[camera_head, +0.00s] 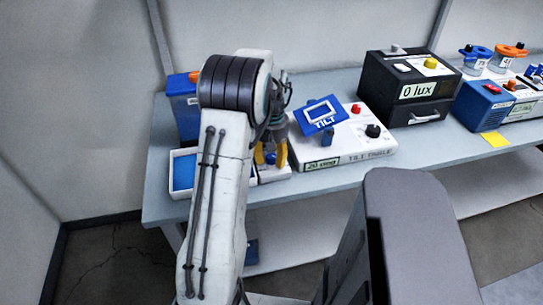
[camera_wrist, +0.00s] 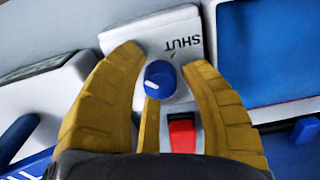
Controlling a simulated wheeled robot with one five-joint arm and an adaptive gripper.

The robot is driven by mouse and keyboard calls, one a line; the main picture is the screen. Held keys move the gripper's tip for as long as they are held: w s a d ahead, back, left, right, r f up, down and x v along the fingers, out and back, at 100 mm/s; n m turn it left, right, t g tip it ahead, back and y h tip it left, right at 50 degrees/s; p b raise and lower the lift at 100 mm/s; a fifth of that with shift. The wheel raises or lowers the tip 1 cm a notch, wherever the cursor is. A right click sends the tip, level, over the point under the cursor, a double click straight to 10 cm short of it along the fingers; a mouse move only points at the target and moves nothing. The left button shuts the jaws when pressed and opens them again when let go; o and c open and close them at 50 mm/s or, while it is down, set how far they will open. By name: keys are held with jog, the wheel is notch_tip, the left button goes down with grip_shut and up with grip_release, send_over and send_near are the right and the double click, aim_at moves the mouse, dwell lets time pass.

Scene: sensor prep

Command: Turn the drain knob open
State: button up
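The drain knob appears in the wrist view as a small round blue knob (camera_wrist: 160,78) with a pale pointer mark. It sits at a white panel (camera_wrist: 176,30) whose label reads SHUT, upside down in this view. My gripper (camera_wrist: 162,60) has its yellow fingers spread on either side of the knob, with gaps showing; the depth between them is hard to judge. A red part (camera_wrist: 182,133) shows between the fingers below the knob. In the head view my gripper (camera_head: 270,154) points down at a small white unit (camera_head: 274,174), and the knob is hidden.
A white tray with a blue inside (camera_head: 183,172) stands left of my gripper, before a blue container (camera_head: 184,108). Close on the right is the tilt table (camera_head: 352,148) with a raised blue plate (camera_head: 320,115). A black 0 lux box (camera_head: 408,88) stands farther right.

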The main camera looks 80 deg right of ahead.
aim_at(272, 156)
jog(key=shift+o, duration=1.4)
jog(key=shift+r, duration=0.1)
notch_tip(272, 156, up, 12)
dwell(0.3)
